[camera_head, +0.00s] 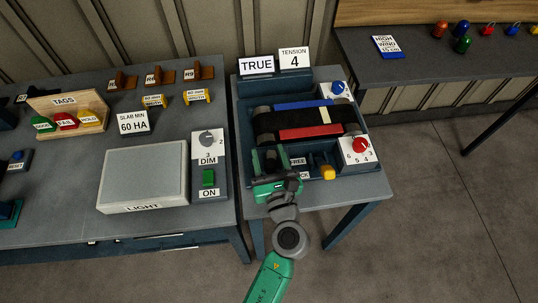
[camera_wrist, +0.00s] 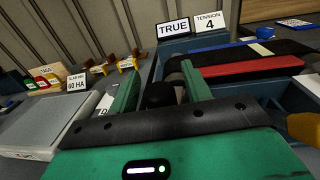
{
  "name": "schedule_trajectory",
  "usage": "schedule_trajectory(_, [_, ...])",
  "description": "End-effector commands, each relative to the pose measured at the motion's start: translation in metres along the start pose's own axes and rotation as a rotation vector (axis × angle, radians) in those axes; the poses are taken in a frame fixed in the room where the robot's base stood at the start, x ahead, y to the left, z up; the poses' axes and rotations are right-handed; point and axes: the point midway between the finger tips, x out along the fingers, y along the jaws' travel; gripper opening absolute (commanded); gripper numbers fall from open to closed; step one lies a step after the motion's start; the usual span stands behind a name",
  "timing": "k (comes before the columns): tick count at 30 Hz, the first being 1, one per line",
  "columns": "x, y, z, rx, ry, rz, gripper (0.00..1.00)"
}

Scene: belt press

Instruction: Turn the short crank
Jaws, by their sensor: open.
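The belt press (camera_head: 345,113) stands on the right table, with a dark belt between rollers and blue and red bars along it. My gripper (camera_head: 269,156) is at its near left corner, with its green fingers open and pointing away. In the wrist view my gripper (camera_wrist: 158,78) has a dark upright cylindrical part (camera_wrist: 161,95) between its parted fingers. It may be the short crank's handle; I cannot tell whether the fingers touch it. My gripper hides most of that corner in the head view.
A yellow-tipped lever (camera_head: 327,172) is right of my gripper, by partly hidden FREE and LOCK labels. A red knob (camera_head: 360,145) and blue knob (camera_head: 338,88) are on the right. Signs read TRUE (camera_head: 256,66) and TENSION 4 (camera_head: 295,58). A light box (camera_head: 143,176) stands left.

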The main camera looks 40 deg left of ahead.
Motion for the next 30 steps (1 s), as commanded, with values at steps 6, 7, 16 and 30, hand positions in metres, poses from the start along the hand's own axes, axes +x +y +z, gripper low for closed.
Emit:
schedule_trajectory(6, [-0.026, 0.000, 0.000, 0.001, 0.001, -0.002, 0.48])
schedule_trajectory(7, [-0.033, 0.000, 0.000, 0.001, 0.001, -0.002, 0.48])
schedule_trajectory(16, [-0.076, 0.000, 0.000, -0.001, 0.001, -0.001, 0.48])
schedule_trajectory(30, [-0.078, 0.000, 0.000, 0.000, 0.000, 0.000, 0.48])
